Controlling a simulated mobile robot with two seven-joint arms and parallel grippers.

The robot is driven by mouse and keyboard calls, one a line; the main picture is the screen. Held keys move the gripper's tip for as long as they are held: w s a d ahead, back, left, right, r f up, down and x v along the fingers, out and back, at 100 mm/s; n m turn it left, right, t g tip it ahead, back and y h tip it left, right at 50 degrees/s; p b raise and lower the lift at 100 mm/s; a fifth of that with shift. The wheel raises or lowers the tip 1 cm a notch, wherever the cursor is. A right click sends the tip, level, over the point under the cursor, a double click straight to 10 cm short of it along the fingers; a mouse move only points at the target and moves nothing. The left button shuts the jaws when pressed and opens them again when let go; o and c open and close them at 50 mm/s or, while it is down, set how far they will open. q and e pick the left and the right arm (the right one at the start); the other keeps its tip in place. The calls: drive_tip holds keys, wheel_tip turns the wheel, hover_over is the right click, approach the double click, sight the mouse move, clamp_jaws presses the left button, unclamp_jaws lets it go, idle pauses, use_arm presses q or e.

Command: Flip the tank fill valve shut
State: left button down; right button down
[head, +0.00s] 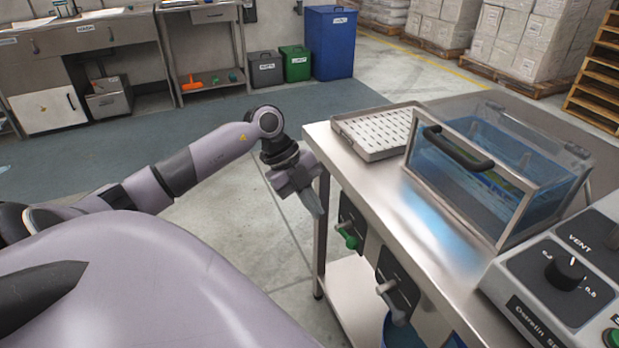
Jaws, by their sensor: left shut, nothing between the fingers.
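Two valves sit on dark plates on the front side of the steel bench. One valve (349,238) has a green handle, and the other valve (388,288) has a pale grey handle. I cannot read which is the tank fill valve. A clear tank (470,195) with a black handle and blue water inside stands on the bench top. My left gripper (320,209) is shut and empty, pointing down just left of the bench corner. It is above and to the left of the green-handled valve, apart from it in the picture. My right gripper is out of view.
The steel bench (343,160) carries a white perforated tray (382,131) and a grey control box (560,270) with a VENT knob. A blue container (402,333) is below the bench. The floor left of the bench is clear.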

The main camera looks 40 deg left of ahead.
sight(347, 240)
use_arm(q)
drive_tip(key=shift+w+d+f, duration=0.65)
drive_tip(key=shift+d+f, duration=0.05)
drive_tip(key=shift+f, duration=0.4)
drive_tip(key=shift+w+d+f, duration=0.6)
drive_tip(key=shift+d+f, duration=0.05)
drive_tip(key=shift+f, duration=0.4)
drive_tip(key=shift+w+d+f, duration=0.65)
drive_tip(key=shift+d+f, duration=0.05)
drive_tip(key=shift+f, duration=0.4)
drive_tip(key=shift+w+d+f+y+p, duration=0.15)
drive_tip(key=shift+d+f+y+p, duration=0.2)
drive_tip(key=shift+y+p, duration=0.3)
drive_tip(key=shift+d+f, duration=0.15)
drive_tip(key=shift+d, duration=0.05)
drive_tip(key=shift+d+f, duration=0.15)
drive_tip(key=shift+f, duration=0.15)
drive_tip(key=shift+s, duration=0.2)
